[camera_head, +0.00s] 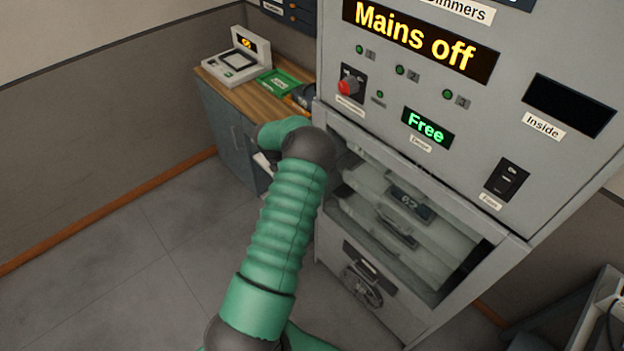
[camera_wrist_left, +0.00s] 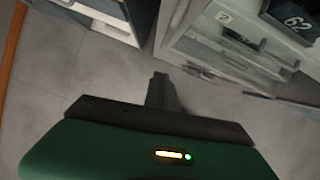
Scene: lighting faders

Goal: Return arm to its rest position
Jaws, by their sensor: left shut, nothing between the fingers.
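My green ribbed arm (camera_head: 280,225) reaches up from the bottom middle of the head view, in front of the grey dimmer cabinet (camera_head: 480,130). Its dark joint (camera_head: 308,147) and a green link (camera_head: 280,132) overlap the cabinet's left edge and the counter's near end. The hand itself is hidden in the head view. In the left wrist view, my left gripper (camera_wrist_left: 162,92) is shut and empty, with grey floor behind its fingers. The cabinet's shelves show at upper right of that view. My right gripper is not in view.
The cabinet has a "Mains off" display (camera_head: 415,38), a "Free" display (camera_head: 427,127), a red knob (camera_head: 349,86) and an open shelf bay with a "62" module (camera_head: 410,201). A wooden counter (camera_head: 225,82) holds a small device (camera_head: 238,60) and green tray (camera_head: 279,82). The floor at left is clear.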

